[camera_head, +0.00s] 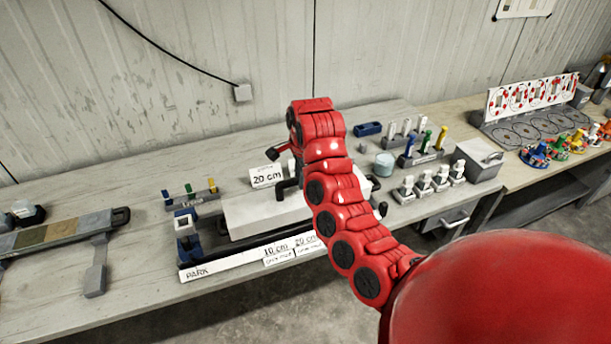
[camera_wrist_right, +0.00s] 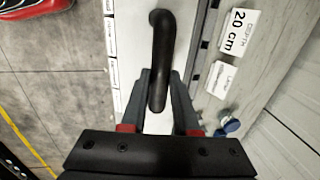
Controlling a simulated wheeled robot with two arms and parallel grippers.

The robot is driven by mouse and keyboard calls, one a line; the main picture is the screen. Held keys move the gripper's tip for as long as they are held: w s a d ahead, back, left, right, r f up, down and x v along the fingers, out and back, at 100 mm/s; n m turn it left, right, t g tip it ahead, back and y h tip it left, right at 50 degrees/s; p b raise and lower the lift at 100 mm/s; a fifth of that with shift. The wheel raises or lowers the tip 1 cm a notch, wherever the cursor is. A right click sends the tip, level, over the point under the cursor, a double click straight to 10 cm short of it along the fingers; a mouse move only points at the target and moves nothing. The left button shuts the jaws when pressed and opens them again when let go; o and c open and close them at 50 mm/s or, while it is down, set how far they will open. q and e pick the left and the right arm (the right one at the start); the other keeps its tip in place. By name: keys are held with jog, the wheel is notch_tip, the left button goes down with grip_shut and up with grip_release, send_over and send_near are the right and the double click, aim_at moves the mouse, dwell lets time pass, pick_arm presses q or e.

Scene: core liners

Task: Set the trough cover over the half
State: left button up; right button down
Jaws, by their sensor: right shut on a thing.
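The trough cover (camera_head: 245,217) is a long, pale grey-white block with black handles. It lies along the trough's black rail (camera_head: 245,243), behind a white front strip marked "PARK", "10 cm" and "20 cm". My right gripper (camera_wrist_right: 165,85) is shut on a black bar handle (camera_wrist_right: 160,45) of the cover, seen in the right wrist view. In the head view my red right arm (camera_head: 335,190) crosses the cover and hides its middle and most of the gripper. Whether the cover touches the trough cannot be told. My left gripper is not in view.
A "20 cm" sign (camera_head: 266,176) stands behind the cover. A blue clamp-like part (camera_head: 187,235) is at the trough's left end. A rack of colored pegs (camera_head: 190,196) stands behind it. A sectioned tray (camera_head: 55,233) lies at left. Several metal blocks and a grey box (camera_head: 478,160) stand at right.

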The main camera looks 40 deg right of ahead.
jog(key=shift+w+d+r, duration=0.1)
jog(key=shift+w+d, duration=0.55)
jog(key=w+d, duration=0.1)
jog(key=w+d+p, duration=0.1)
jog(key=shift+w+d, duration=0.2)
jog(key=shift+d, duration=0.2)
jog(key=shift+w+d+f+p, duration=0.2)
jog(key=shift+w+d+p, duration=0.1)
jog(key=shift+d+p, duration=0.05)
notch_tip(320, 180, down, 3)
jog(key=p, duration=0.2)
jog(key=shift+r+p, duration=0.1)
jog(key=shift+p, duration=0.25)
jog(key=shift+f, duration=0.4)
